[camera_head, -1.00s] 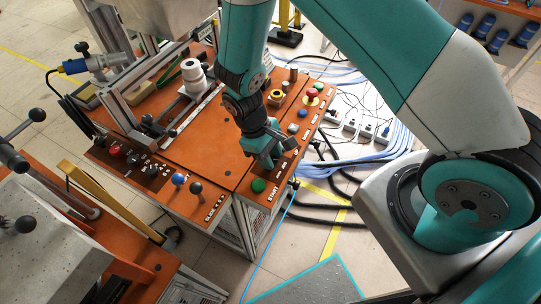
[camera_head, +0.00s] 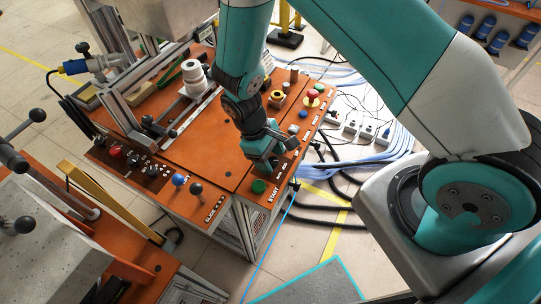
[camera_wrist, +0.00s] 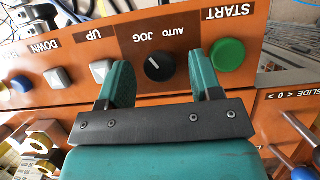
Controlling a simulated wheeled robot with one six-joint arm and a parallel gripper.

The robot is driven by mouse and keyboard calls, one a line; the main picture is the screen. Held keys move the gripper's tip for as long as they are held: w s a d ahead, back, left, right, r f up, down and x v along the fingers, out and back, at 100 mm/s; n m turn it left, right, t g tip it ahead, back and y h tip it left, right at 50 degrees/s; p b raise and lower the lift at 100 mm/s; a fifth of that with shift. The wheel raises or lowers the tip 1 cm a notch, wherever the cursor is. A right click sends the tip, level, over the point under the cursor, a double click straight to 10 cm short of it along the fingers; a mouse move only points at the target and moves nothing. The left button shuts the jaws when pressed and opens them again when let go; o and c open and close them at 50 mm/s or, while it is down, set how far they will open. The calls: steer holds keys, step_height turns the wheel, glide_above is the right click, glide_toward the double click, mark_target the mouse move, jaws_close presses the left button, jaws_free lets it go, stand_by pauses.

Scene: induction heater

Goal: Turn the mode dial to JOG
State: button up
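The mode dial (camera_wrist: 159,66) is a round black knob with a white pointer line, on a dark plate with AUTO and JOG labels, in the wrist view. I cannot tell for sure which label the pointer line indicates. My gripper (camera_head: 266,167) is over the front right part of the orange panel. In the wrist view its two teal fingers (camera_wrist: 160,74) are open, one on each side of the dial, with visible gaps to the knob. In the head view my gripper hides the dial.
The green START button (camera_wrist: 228,54) is close beside one finger; it also shows in the head view (camera_head: 258,187). The white UP button (camera_wrist: 103,70) is near the other finger. Blue (camera_head: 179,179) and black (camera_head: 196,188) ball-topped levers stand left of the gripper.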

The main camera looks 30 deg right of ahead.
steer(key=b+v, duration=0.3)
steer(key=v, duration=1.4)
steer(key=shift+r+b, duration=0.25)
steer(key=shift+b, duration=0.05)
steer(key=shift+a, duration=0.1)
steer(key=s+r+t+y, duration=0.1)
steer(key=s+r+y, duration=0.2)
steer(key=s+r, duration=0.3)
steer(key=s+r+t+y, duration=0.2)
steer(key=s+r, duration=0.4)
steer(key=s, duration=0.6)
steer(key=shift+s+t+y, duration=0.25)
steer(key=shift+t+y, duration=0.05)
steer(key=shift+y, duration=0.6)
